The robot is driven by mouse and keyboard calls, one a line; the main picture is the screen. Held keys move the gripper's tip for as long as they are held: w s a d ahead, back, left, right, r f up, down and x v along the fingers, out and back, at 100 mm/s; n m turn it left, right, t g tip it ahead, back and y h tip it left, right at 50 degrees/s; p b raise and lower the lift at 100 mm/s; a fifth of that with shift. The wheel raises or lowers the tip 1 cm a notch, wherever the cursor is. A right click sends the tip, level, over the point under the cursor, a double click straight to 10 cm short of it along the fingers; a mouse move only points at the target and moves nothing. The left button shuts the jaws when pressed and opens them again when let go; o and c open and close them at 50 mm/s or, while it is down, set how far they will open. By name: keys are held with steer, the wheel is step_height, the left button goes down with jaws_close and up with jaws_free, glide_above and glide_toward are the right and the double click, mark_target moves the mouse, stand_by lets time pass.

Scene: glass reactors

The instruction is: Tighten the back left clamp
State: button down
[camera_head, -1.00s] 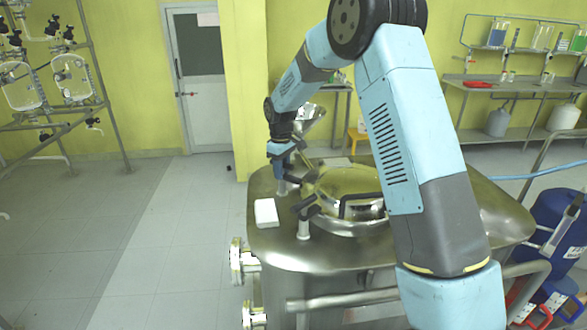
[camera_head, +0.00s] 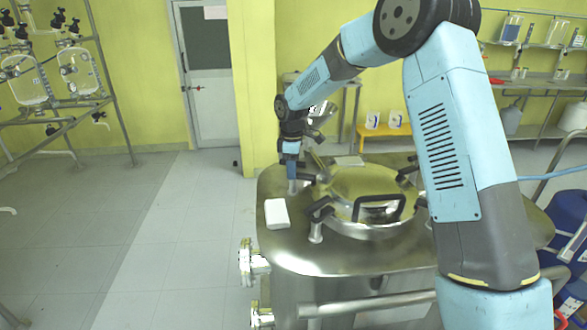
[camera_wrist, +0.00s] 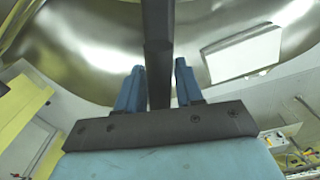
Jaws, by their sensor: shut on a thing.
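The shiny steel vessel lid (camera_head: 362,184) sits on the metal reactor top. The back left clamp (camera_head: 306,177) is at the lid's far left edge, mostly hidden by my gripper (camera_head: 291,172) in the head view. My gripper points down there. In the wrist view its two blue fingers (camera_wrist: 158,88) stand on either side of a black bar (camera_wrist: 157,45), which looks like the clamp's handle, and are shut on it. The front left clamp (camera_head: 318,213) has a black handle and stands nearer, clear of my gripper.
A white block (camera_head: 276,213) lies on the reactor top at left. A black lid handle (camera_head: 379,208) rises at the front of the lid, and another clamp (camera_head: 408,172) is at the right. Open floor (camera_head: 180,240) lies to the left.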

steer(key=shift+w+d, duration=0.1)
steer(key=shift+d, duration=0.15)
steer(key=c, duration=0.9)
jaws_free()
steer(key=shift+a+r, duration=0.1)
step_height(320, 180, up, 14)
steer(key=shift+f, duration=0.25)
